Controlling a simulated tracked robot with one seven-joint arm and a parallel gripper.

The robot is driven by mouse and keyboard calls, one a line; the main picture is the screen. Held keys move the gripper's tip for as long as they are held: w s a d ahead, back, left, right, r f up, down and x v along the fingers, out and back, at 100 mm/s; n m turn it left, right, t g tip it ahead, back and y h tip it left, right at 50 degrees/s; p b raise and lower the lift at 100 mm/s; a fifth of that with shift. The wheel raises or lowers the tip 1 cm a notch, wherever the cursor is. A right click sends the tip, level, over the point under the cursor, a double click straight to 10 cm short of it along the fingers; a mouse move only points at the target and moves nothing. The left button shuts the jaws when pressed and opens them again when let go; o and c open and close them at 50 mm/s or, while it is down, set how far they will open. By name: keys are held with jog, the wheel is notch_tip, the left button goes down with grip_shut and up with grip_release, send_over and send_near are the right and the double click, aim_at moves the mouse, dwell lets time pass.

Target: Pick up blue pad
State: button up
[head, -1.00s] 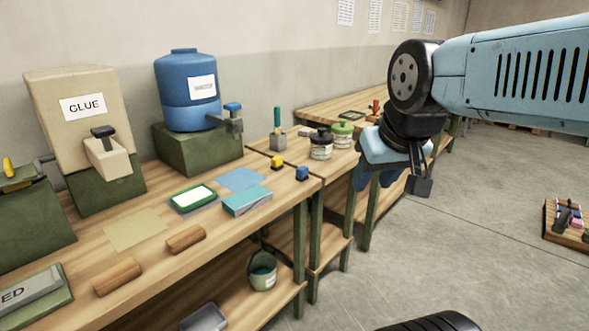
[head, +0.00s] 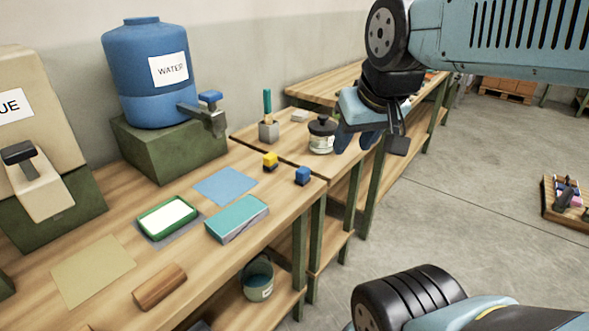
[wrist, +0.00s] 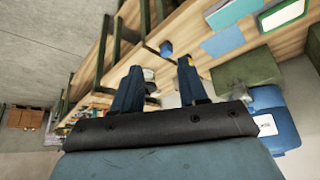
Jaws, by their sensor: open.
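A flat light-blue square (head: 225,186) lies on the wooden workbench (head: 205,275) in the head view. It also shows in the wrist view (wrist: 222,42). I cannot tell for sure which of these is the blue pad. My gripper (head: 357,139) is open and empty, well to the right of them and above the bench line.
A blue water tank (head: 150,75) stands behind. A dark-lidded jar (head: 321,135) is near my gripper. The floor (head: 450,190) at right is mostly clear.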

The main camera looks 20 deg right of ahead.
jog(key=shift+o, duration=1.4)
jog(key=shift+w, duration=0.15)
jog(key=shift+o, duration=0.7)
jog(key=shift+w, duration=0.4)
jog(key=shift+o, duration=0.2)
jog(key=w+f+m+g+h, duration=0.1)
jog(key=w+f+m, duration=0.2)
jog(key=w, duration=0.8)
jog(key=shift+f+m+g, duration=0.2)
jog(key=shift+m+g, duration=0.2)
jog(key=shift+m, duration=0.7)
jog(key=m+g+h, duration=0.1)
jog(key=m+h, duration=0.2)
jog(key=m, duration=0.2)
send_near(302, 170)
jog(key=x, duration=0.6)
jog(key=shift+w+d, duration=0.1)
jog(key=shift+w, duration=0.25)
jog(key=shift+s+x, duration=0.15)
jog(key=shift+x, duration=1.15)
jog(key=shift+s+x, duration=0.1)
jog(key=shift+x, duration=1.25)
